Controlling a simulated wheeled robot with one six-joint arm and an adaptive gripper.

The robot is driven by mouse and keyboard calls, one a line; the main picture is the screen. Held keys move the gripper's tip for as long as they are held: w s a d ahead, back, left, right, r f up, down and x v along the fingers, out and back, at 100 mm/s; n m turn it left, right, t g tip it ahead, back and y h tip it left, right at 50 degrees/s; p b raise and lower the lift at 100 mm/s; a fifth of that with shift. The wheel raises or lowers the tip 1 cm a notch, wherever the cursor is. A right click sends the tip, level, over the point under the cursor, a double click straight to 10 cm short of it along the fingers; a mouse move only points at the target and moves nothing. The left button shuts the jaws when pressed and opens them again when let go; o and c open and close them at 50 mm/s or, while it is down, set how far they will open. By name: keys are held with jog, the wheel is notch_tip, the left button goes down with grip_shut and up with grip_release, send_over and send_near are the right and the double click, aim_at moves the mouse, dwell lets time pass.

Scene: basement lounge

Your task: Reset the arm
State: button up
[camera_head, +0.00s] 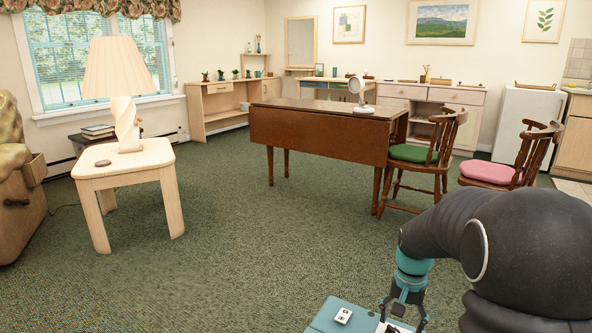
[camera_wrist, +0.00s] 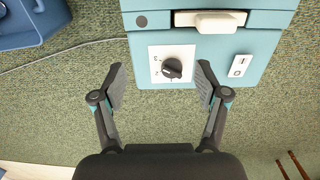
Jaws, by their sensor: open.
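My gripper (camera_wrist: 160,88) is open in the wrist view, with its two dark fingers spread apart and nothing between them. Just beyond the fingertips is a teal appliance (camera_wrist: 264,68) with a dark round knob (camera_wrist: 172,68) on a white plate, a white switch (camera_wrist: 240,66) and a white handle-like lever (camera_wrist: 208,22). In the head view my gripper (camera_head: 404,304) hangs at the bottom right, over or beside the teal appliance (camera_head: 326,317), which is cut off by the frame. I cannot tell whether the fingers touch it.
A blue object (camera_wrist: 30,22) lies at the upper left of the wrist view, near a thin cord. A side table (camera_head: 128,172) with a lamp (camera_head: 120,75), a brown table (camera_head: 318,134) and chairs (camera_head: 428,156) stand farther off. Green carpet (camera_head: 255,240) lies open between.

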jog(key=s+a+r+n+t+p, duration=0.1)
jog(key=s+a+r+n+t, duration=0.2)
jog(key=s+r, duration=0.5)
jog(key=s+a+r+n+t+p, duration=0.2)
jog(key=s+a+r, duration=0.4)
jog(key=s, duration=0.8)
notch_tip(320, 180, up, 3)
jog(key=shift+s+r+n+t, duration=0.15)
jog(key=shift+r+n+t, duration=0.05)
jog(key=shift+n+t, duration=0.35)
jog(key=shift+a, duration=0.1)
